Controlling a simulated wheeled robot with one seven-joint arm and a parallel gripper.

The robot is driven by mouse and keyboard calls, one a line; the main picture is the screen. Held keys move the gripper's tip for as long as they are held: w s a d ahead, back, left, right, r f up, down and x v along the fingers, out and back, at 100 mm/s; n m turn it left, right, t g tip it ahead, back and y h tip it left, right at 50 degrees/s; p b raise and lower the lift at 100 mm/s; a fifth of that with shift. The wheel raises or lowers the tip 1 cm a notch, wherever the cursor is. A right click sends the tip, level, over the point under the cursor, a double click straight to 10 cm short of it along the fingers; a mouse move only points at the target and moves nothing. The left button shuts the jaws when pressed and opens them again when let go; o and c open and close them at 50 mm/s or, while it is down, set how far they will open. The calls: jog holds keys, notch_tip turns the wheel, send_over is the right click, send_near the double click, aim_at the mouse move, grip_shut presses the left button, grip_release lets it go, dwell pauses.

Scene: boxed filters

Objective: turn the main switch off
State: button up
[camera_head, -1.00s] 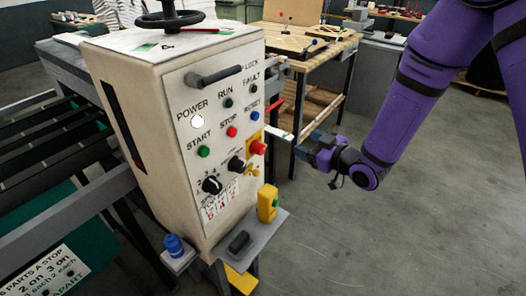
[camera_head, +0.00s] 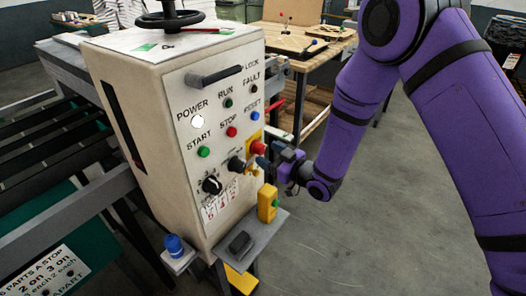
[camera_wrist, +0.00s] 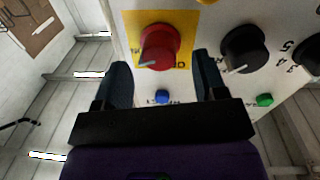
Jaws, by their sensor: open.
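The red rotary switch (camera_head: 259,147) sits on a yellow plate at the right side of the control panel's face. In the wrist view the red switch (camera_wrist: 160,46) has a pale pointer mark toward its lower left, and the plate's lettering is partly hidden. My gripper (camera_head: 266,160) is open and close to this switch in the head view. In the wrist view the fingers of my gripper (camera_wrist: 160,75) stand left and right of the switch, with a gap on each side. I cannot tell whether the tips reach around it or stop short.
A black knob (camera_wrist: 243,48) is close beside the right finger; a numbered black selector (camera_head: 212,185) is farther left. Lamps and buttons, including the lit white POWER lamp (camera_head: 197,122), are above.

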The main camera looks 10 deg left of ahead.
jog(key=shift+x, duration=1.4)
jog(key=c, duration=0.9)
